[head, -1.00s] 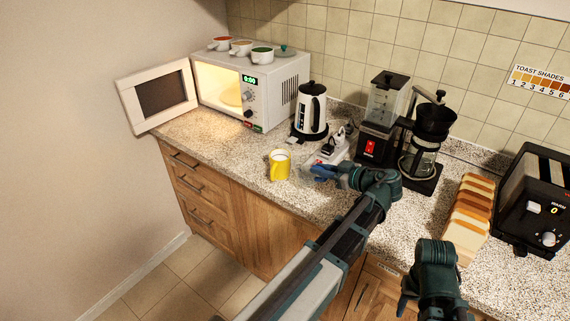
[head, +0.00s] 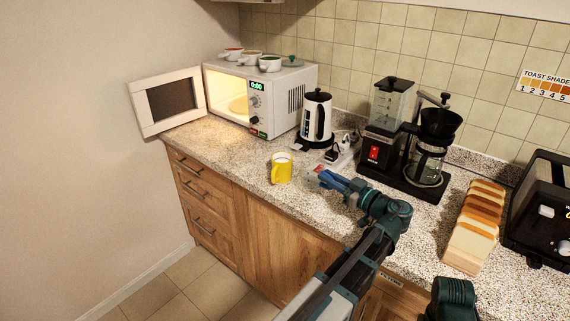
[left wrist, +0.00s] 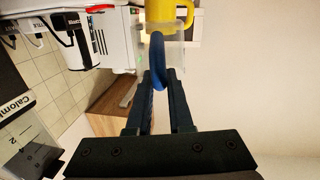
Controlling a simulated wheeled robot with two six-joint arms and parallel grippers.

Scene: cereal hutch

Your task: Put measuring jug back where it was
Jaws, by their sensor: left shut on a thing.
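The measuring jug is clear with a blue handle; its handle (left wrist: 157,55) shows between my left fingers in the left wrist view. My left gripper (head: 343,186) is shut on the jug's handle. In the head view the clear jug body (head: 314,177) shows faintly over the counter, right of a yellow mug (head: 281,169). Whether the jug touches the counter is unclear. The clear body (left wrist: 172,45) overlaps the yellow mug (left wrist: 172,14) in the left wrist view. Part of my right arm shows at the lower right of the head view; its gripper is out of sight.
The open-door microwave (head: 262,98) stands at the back left with several cups on top. The kettle (head: 316,118), power strip (head: 342,152), coffee maker (head: 408,140), bread (head: 474,228) and toaster (head: 540,210) line the counter. The counter left of the mug is clear.

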